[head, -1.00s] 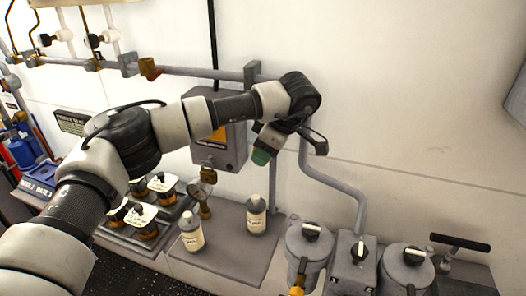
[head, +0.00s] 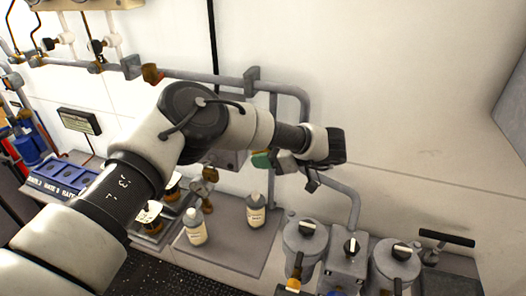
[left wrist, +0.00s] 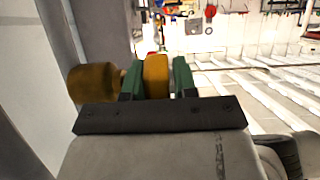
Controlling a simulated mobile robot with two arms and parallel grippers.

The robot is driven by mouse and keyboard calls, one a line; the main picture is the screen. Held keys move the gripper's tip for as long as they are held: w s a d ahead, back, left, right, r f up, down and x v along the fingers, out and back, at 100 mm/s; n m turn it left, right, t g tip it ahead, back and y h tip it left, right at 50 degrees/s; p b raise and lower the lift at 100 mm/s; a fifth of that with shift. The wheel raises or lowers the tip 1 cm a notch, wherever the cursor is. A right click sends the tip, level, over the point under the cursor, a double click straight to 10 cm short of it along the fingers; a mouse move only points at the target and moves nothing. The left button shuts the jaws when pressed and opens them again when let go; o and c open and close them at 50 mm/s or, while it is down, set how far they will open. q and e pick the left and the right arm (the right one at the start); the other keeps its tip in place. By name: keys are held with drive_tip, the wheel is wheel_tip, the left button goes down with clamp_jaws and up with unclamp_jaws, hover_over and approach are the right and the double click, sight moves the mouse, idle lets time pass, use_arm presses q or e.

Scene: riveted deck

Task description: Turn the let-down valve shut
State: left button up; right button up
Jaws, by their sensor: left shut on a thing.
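A brown-gold round part (left wrist: 92,83) sits just left of the fingers. In the head view the held piece is hidden, so I cannot tell whether it is the let-down valve. A brass fitting (head: 208,188) stands on the bench below and left of the gripper. My right gripper is not in view.
Two labelled bottles (head: 194,227) (head: 256,211) stand on the grey bench (head: 228,250) below the gripper. Grey canisters with black-and-white knobs (head: 305,238) stand to the right. A grey pipe (head: 345,192) runs down behind them. The wall at upper right is clear.

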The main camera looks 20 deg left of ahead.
use_arm(q)
drive_tip(key=shift+f, duration=0.1)
idle(0.5)
drive_tip(key=o, duration=0.9)
drive_tip(key=shift+d, duration=0.1)
drive_tip(key=b+v, duration=0.3)
drive_tip(key=v, duration=0.7)
drive_tip(key=shift+d, duration=0.4)
